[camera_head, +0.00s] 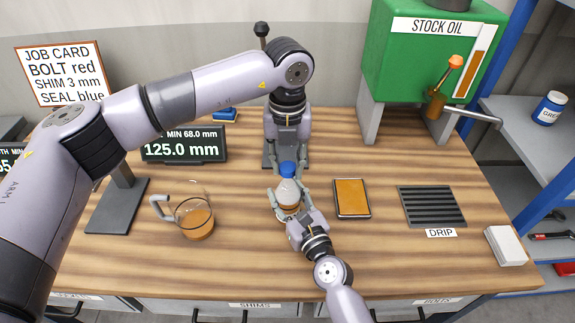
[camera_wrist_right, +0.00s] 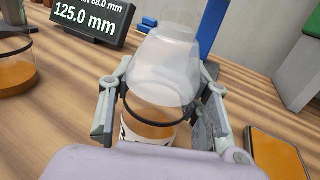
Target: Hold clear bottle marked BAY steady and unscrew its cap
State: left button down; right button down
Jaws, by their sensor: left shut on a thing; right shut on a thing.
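The clear bottle (camera_head: 289,190) stands upright on the wooden bench, with amber liquid in its lower part. Its blue cap (camera_head: 288,169) sits at the top. My left gripper (camera_head: 288,165) points down from above, its fingers closed around the cap. My right gripper (camera_head: 289,208) comes from the front and is shut around the bottle's body. In the right wrist view the bottle (camera_wrist_right: 165,75) is between the fingers of my right gripper (camera_wrist_right: 160,108). A white label with dark marks shows low on it, mostly hidden, so I cannot read it. The cap is out of that view.
A glass jug (camera_head: 194,218) of amber liquid stands left of the bottle. An amber-topped pad (camera_head: 352,198) lies to the right, then the drip grate (camera_head: 432,206) and a white block (camera_head: 506,246). The display (camera_head: 184,145) and green stock oil tank (camera_head: 430,55) stand behind.

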pick_arm(q)
jog(key=shift+r, duration=1.4)
pick_arm(e)
jog(key=c, duration=0.8)
grip_release()
jog(key=shift+o, duration=0.2)
